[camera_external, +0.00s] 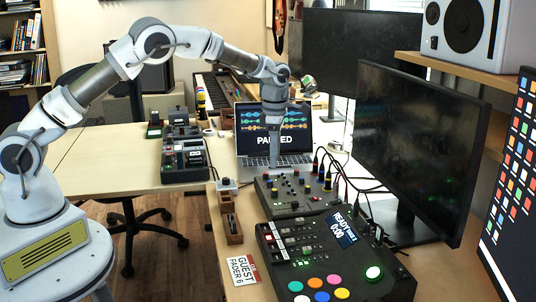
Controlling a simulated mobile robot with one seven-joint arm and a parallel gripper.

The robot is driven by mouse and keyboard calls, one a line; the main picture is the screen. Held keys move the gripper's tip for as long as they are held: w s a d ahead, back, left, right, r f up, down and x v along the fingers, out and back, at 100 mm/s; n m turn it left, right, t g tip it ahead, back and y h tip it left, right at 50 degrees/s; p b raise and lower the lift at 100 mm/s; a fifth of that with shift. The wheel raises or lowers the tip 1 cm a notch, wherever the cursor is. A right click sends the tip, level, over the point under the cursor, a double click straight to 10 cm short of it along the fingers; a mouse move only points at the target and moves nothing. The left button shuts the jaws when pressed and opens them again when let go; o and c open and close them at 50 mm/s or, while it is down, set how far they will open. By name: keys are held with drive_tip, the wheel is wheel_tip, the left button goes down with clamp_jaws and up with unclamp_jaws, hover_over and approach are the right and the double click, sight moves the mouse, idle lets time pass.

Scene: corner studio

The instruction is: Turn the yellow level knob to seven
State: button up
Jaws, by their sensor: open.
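A small dark control box (290,207) with several small knobs stands on the desk in front of the laptop. My gripper (274,165) points down, between the laptop and the back left part of the box. It is open and appears empty. Its fingers are thin in this view, and I cannot tell how high they are above the box.
A larger console (300,262) with coloured buttons and a "READY" display stands in front. The laptop (300,135) shows "PAUSED". A dark monitor (420,150) stands to the right, with cables beside it. A wooden holder (229,215) and a "GUEST FADER 6" card (241,270) lie left.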

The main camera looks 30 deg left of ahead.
sight(275, 189)
wheel_tip(275, 189, down, 10)
drive_tip(key=shift+r+b, duration=0.15)
drive_tip(key=shift+b, duration=0.25)
drive_tip(key=shift+c, duration=0.2)
clamp_jaws()
